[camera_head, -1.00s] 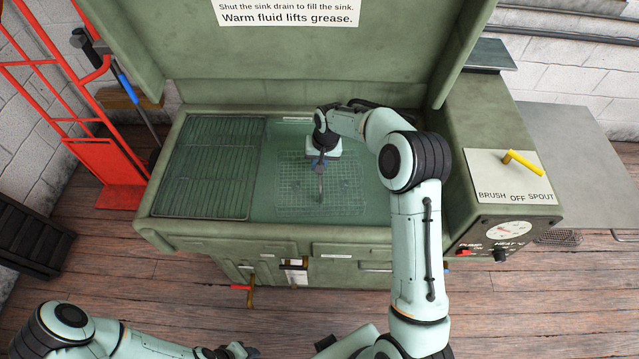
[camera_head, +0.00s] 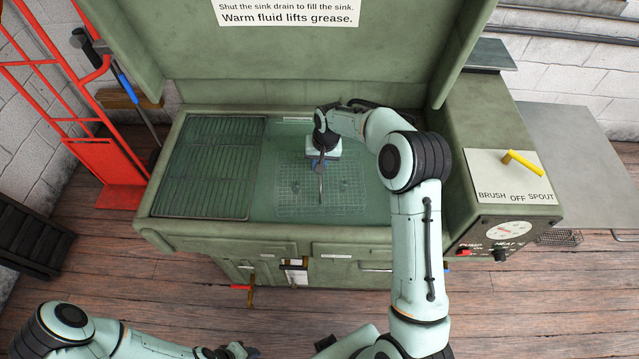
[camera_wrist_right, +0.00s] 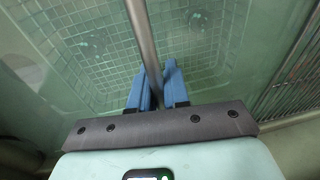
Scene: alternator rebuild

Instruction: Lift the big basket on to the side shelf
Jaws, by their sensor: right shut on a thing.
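The big wire basket (camera_head: 293,200) lies in the sink, in the greenish fluid, with its mesh floor showing through. It also shows in the right wrist view (camera_wrist_right: 100,50). My right gripper (camera_head: 321,163) is over the basket's middle. Its blue fingers (camera_wrist_right: 158,88) are shut on the basket's grey handle bar (camera_wrist_right: 143,40). Small blurred dark things show inside the basket. The grey side shelf (camera_head: 575,140) is at the right of the washer and its top looks bare. My left gripper (camera_head: 235,351) is low at the bottom edge, away from the sink; its fingers are too unclear to read.
A slatted rack (camera_head: 205,165) fills the left of the sink. The raised lid (camera_head: 330,65) stands behind, and the control housing (camera_head: 500,130) with a yellow lever (camera_head: 522,162) lies between sink and shelf. A smaller wire basket (camera_head: 558,237) is below the shelf. A red hand truck (camera_head: 95,170) stands left.

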